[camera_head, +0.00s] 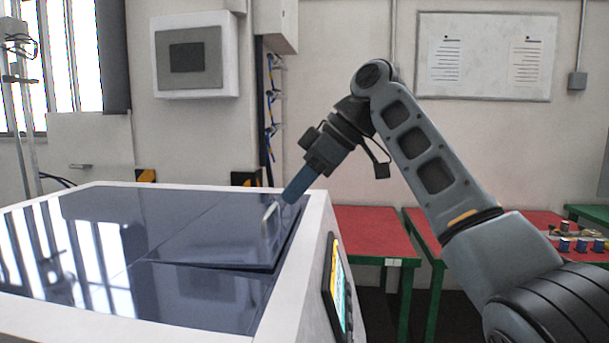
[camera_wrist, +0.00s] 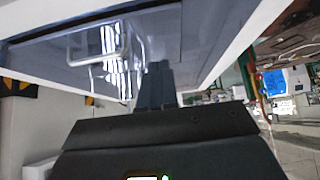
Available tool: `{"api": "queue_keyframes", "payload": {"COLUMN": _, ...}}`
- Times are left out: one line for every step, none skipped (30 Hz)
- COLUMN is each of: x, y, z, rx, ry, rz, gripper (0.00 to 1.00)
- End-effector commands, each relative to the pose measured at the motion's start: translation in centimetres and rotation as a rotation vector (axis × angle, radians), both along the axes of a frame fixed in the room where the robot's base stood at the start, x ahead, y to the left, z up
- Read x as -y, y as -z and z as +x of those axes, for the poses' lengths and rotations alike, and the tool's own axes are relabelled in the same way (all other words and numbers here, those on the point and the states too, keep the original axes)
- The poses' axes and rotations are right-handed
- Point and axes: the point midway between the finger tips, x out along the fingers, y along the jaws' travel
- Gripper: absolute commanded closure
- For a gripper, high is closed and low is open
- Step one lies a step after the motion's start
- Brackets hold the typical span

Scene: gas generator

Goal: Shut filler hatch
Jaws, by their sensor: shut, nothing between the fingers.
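The filler hatch (camera_head: 225,232) is a dark glossy panel set in the top of the white generator. It lies nearly flat, with a thin dark gap along its front right edge, so it looks slightly raised. Its pale handle (camera_head: 268,221) stands near the right edge; the handle also shows in the wrist view (camera_wrist: 97,42). My gripper (camera_head: 291,196) is shut and empty, its blue fingertips close to the hatch's right edge just beside the handle. In the wrist view my fingers (camera_wrist: 156,86) are together against the dark panel. I cannot tell whether they touch it.
The generator's white rim (camera_head: 285,265) surrounds the panel, and a display (camera_head: 337,285) is on its right side. Red tables (camera_head: 372,232) stand behind, with small items on the right one. A wall cabinet (camera_head: 195,55) hangs at the back. The space above the hatch is clear.

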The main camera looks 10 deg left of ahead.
Motion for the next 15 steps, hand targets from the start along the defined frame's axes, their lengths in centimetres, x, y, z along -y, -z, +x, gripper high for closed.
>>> {"api": "queue_keyframes", "payload": {"x": -0.7, "y": 0.7, "z": 0.0, "rx": -0.003, "ry": -0.001, "rz": -0.002, "gripper": 1.0}}
{"api": "queue_keyframes", "payload": {"x": -1.1, "y": 1.2, "z": 0.0, "rx": -0.003, "ry": -0.001, "rz": -0.001, "gripper": 1.0}}
{"api": "queue_keyframes", "payload": {"x": -1.6, "y": 1.8, "z": 0.0, "rx": -0.004, "ry": -0.001, "rz": -0.002, "gripper": 1.0}}
{"api": "queue_keyframes", "payload": {"x": -2.0, "y": 2.3, "z": 0.0, "rx": -0.004, "ry": 0.0, "rz": -0.001, "gripper": 1.0}}
{"api": "queue_keyframes", "payload": {"x": -2.3, "y": 2.7, "z": 0.0, "rx": -0.004, "ry": 0.0, "rz": -0.002, "gripper": 1.0}}
{"api": "queue_keyframes", "payload": {"x": -2.8, "y": 3.3, "z": 0.0, "rx": -0.003, "ry": 0.0, "rz": -0.002, "gripper": 1.0}}
{"api": "queue_keyframes", "payload": {"x": -3.1, "y": 3.7, "z": 0.1, "rx": -0.003, "ry": 0.0, "rz": -0.002, "gripper": 1.0}}
{"api": "queue_keyframes", "payload": {"x": -3.4, "y": 4.2, "z": 0.0, "rx": -0.003, "ry": -0.001, "rz": -0.002, "gripper": 1.0}}
{"api": "queue_keyframes", "payload": {"x": -3.0, "y": 4.8, "z": 0.1, "rx": -0.003, "ry": 0.002, "rz": -0.001, "gripper": 1.0}}
{"api": "queue_keyframes", "payload": {"x": -3.0, "y": 5.3, "z": 0.1, "rx": -0.003, "ry": 0.003, "rz": 0.0, "gripper": 1.0}}
{"api": "queue_keyframes", "payload": {"x": -2.9, "y": 5.7, "z": 0.1, "rx": -0.003, "ry": 0.003, "rz": 0.0, "gripper": 1.0}}
{"api": "queue_keyframes", "payload": {"x": -2.9, "y": 6.2, "z": 0.1, "rx": -0.003, "ry": 0.002, "rz": -0.001, "gripper": 1.0}}
{"api": "queue_keyframes", "payload": {"x": -2.9, "y": 6.5, "z": 0.1, "rx": -0.003, "ry": 0.002, "rz": -0.001, "gripper": 1.0}}
{"api": "queue_keyframes", "payload": {"x": -2.8, "y": 6.8, "z": 0.1, "rx": -0.002, "ry": 0.001, "rz": -0.001, "gripper": 1.0}}
{"api": "queue_keyframes", "payload": {"x": -2.8, "y": 7.2, "z": 0.1, "rx": -0.002, "ry": 0.001, "rz": -0.001, "gripper": 1.0}}
